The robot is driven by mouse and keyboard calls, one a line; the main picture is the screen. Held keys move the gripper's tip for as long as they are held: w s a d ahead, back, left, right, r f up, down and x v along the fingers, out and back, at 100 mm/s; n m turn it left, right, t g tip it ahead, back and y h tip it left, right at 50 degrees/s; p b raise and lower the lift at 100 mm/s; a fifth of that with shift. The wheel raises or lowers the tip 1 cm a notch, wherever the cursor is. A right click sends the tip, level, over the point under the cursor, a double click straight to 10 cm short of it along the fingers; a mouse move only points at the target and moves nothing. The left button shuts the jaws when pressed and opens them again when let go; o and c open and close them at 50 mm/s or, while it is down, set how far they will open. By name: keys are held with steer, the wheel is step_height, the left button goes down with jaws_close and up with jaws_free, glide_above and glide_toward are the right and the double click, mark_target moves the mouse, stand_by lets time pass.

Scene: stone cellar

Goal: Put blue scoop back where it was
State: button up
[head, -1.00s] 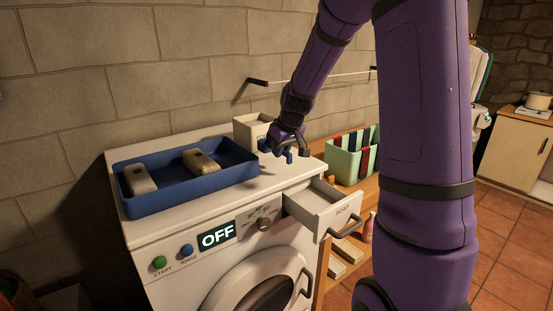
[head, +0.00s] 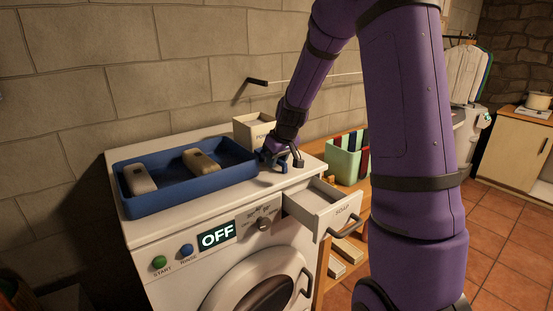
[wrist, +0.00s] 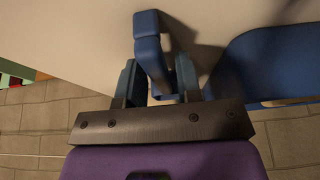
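The blue scoop (wrist: 149,40) sits between the two fingers of my gripper (wrist: 157,75) in the wrist view, and both fingers appear to press on it. In the head view my gripper (head: 284,158) is low over the right part of the washer top (head: 240,193), just right of the blue tray. The scoop is partly hidden by the fingers there, and I cannot tell whether it touches the top. A pale box (head: 243,127) with partly hidden lettering stands behind my gripper. The soap drawer (head: 318,207) below is pulled open.
The blue tray (head: 150,207) holds two tan blocks and fills the washer top's left part. A mint-green divided bin (head: 343,165) stands on a wooden shelf at the right. A wall rail (head: 258,82) runs behind. The washer's display reads OFF.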

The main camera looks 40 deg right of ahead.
steer(key=shift+o, duration=0.4)
steer(key=shift+r, duration=0.1)
steer(key=shift+r, duration=0.25)
steer(key=v, duration=1.1)
steer(key=s+a+r, duration=0.8)
steer(key=s+a, duration=0.2)
steer(key=s, duration=0.3)
steer(key=s+a, duration=0.2)
steer(key=s, duration=0.5)
steer(key=s+a, duration=0.3)
steer(key=s, duration=0.5)
steer(key=shift+f+t, duration=0.2)
steer(key=shift+t, duration=0.1)
steer(key=shift+a, duration=0.15)
